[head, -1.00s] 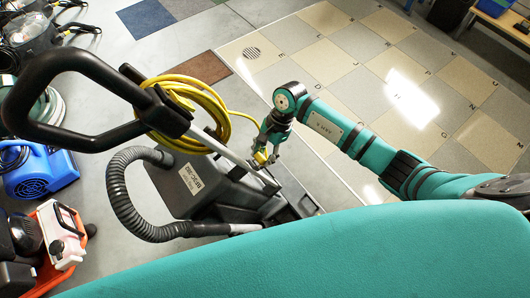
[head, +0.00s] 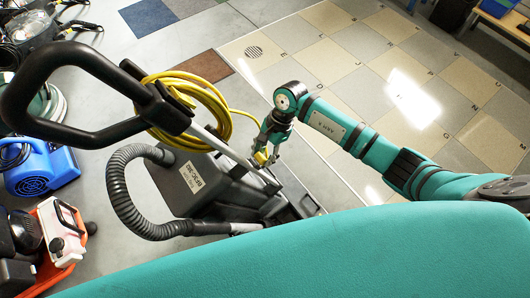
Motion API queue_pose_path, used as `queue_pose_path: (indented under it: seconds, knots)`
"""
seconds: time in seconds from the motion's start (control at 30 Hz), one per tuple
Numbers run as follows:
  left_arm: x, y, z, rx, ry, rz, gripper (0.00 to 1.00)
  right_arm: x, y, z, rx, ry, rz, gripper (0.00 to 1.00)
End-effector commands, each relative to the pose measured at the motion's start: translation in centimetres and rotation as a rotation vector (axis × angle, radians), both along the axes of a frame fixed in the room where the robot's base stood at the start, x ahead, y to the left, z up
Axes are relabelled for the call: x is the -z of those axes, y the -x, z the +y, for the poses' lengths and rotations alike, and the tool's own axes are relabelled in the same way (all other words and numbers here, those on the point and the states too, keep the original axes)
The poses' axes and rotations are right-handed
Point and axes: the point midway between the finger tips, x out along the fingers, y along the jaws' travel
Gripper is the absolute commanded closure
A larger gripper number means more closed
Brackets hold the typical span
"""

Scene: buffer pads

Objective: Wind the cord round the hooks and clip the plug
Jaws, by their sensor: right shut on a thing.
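The yellow cord (head: 221,104) hangs in several loops around the upper part of the machine's handle shaft, below the black handle grip (head: 88,62). A free length of cord runs from the coil to the right, down to my right gripper. My right gripper (head: 266,154) is shut on the yellow plug (head: 261,158), just right of the metal shaft (head: 222,146) and above the machine's dark body (head: 198,183). Whether the plug touches the shaft I cannot tell. My left gripper is not in view.
A grey ribbed hose (head: 120,196) curves left of the machine. A blue blower (head: 40,172) and an orange tray (head: 66,262) with a white container stand at the left. Tiled floor (head: 330,62) lies open behind my right arm.

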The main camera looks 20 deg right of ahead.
Motion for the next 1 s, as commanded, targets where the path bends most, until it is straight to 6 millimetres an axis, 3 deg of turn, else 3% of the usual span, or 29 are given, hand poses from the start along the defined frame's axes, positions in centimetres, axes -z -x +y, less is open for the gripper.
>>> queue_pose_path:
  seconds: [0.97,1.0]
  knots:
    - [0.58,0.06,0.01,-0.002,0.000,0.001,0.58,0.16,0.11,0.54,0.000,0.000,-0.001,1.00]
    - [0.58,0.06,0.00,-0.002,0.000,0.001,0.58,0.17,0.12,0.55,0.000,0.000,-0.001,0.63]
